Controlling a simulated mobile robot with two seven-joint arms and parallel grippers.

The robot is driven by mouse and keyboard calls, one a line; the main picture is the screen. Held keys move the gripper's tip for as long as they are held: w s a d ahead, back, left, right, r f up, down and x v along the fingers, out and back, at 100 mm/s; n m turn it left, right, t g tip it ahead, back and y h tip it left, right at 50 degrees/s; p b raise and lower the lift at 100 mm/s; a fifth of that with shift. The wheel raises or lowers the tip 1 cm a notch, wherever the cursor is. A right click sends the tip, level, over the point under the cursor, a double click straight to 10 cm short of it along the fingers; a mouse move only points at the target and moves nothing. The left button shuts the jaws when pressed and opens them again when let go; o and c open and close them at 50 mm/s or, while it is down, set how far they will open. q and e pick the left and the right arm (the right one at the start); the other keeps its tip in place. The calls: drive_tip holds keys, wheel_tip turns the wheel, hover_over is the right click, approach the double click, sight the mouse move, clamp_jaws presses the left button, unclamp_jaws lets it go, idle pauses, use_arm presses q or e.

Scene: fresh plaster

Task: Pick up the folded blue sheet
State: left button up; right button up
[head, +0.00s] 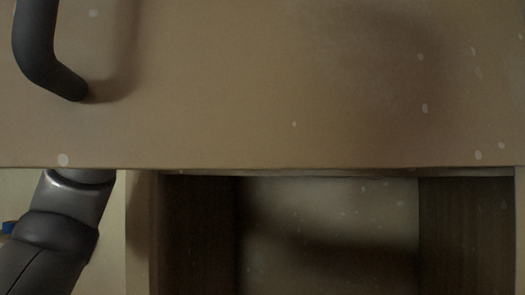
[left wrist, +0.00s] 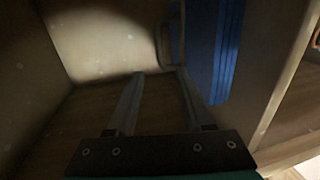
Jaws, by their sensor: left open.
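The folded blue sheet (left wrist: 212,50) shows in the left wrist view at the upper right, as a tall blue block with fold lines along its length. Its upper end is cut off by the picture edge. My left gripper (left wrist: 158,73) is open, with its two fingers reaching up the picture. The right finger lies close beside the sheet's left edge; I cannot tell if it touches. Nothing shows between the fingers. In the head view my left arm shows at the lower left, but its gripper is hidden. My right gripper is in neither view.
A wide tan panel (head: 250,85) with pale specks fills the top of the head view. A dark curved bar (head: 38,45) meets it at the left. Below is a shadowed opening (head: 330,220) with dark side walls.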

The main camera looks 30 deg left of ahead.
use_arm(q)
drive_tip(key=p+x, duration=0.1)
drive_tip(key=x, duration=0.5)
drive_tip(key=p+x, duration=0.1)
drive_tip(key=x, duration=0.4)
drive_tip(key=shift+w+a, duration=0.1)
drive_tip(key=shift+a, duration=0.05)
clamp_jaws()
drive_tip(key=shift+r, duration=0.1)
idle(1.0)
